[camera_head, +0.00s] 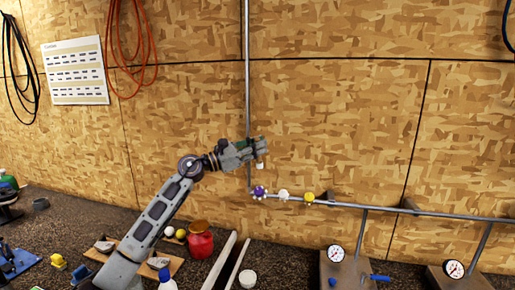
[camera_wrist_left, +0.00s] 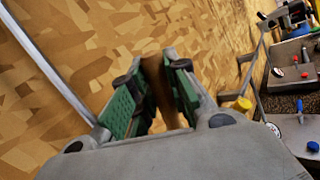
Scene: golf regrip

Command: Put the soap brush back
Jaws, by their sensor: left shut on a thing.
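My left gripper (camera_head: 262,146) is raised in front of the wooden wall, close to the vertical metal pipe. It is shut on the soap brush, which is mostly hidden by the fingers. A small white end of the brush (camera_head: 260,164) shows below the fingertips in the head view. In the left wrist view the green-padded fingers (camera_wrist_left: 155,95) have a narrow brown part (camera_wrist_left: 153,72) between them. My right gripper is not in view.
A pipe (camera_head: 375,207) along the wall carries purple (camera_head: 259,192), white (camera_head: 283,195) and yellow (camera_head: 309,197) knobs below the gripper. The bench holds a red jar (camera_head: 200,241), long light bars (camera_head: 219,262), a white round pot (camera_head: 247,279) and gauges (camera_head: 335,253).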

